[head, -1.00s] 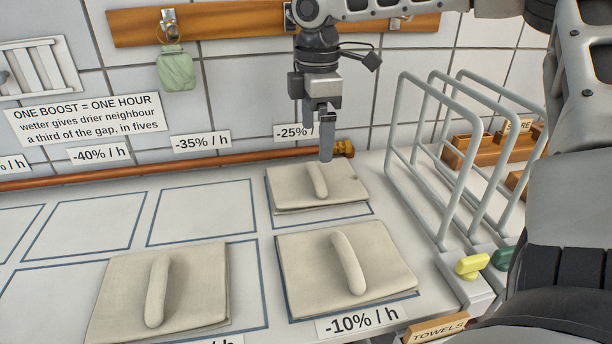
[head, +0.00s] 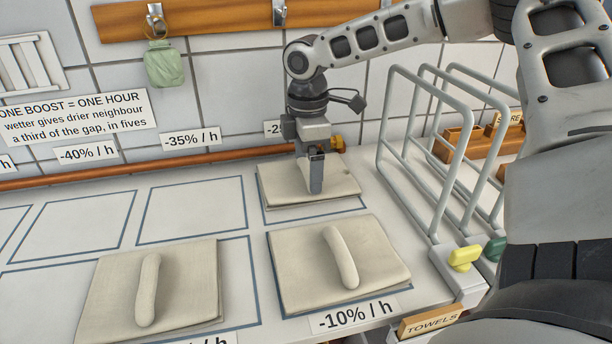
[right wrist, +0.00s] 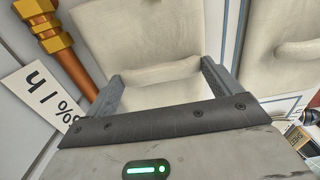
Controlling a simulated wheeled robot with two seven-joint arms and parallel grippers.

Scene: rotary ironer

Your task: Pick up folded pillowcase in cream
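Three folded cream cloths with raised roll handles lie in outlined cells on the counter: one at the back (head: 285,190), one at front right (head: 300,270), one at front left (head: 190,290). I cannot tell from looks alone which is the pillowcase. My right gripper (head: 315,188) is down at the back cloth, hiding its handle in the head view. In the right wrist view the gripper (right wrist: 160,88) is open, with its fingers on either side of the handle (right wrist: 162,76) of that cloth. My left gripper is not in view.
A grey wire rack (head: 430,150) stands right of the cloths, with yellow (head: 464,258) and green (head: 494,248) knobs in front. A copper pipe (head: 140,169) runs along the tiled wall. Empty outlined cells (head: 190,208) lie left of the back cloth. A TOWELS sign (head: 431,320) is at the front.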

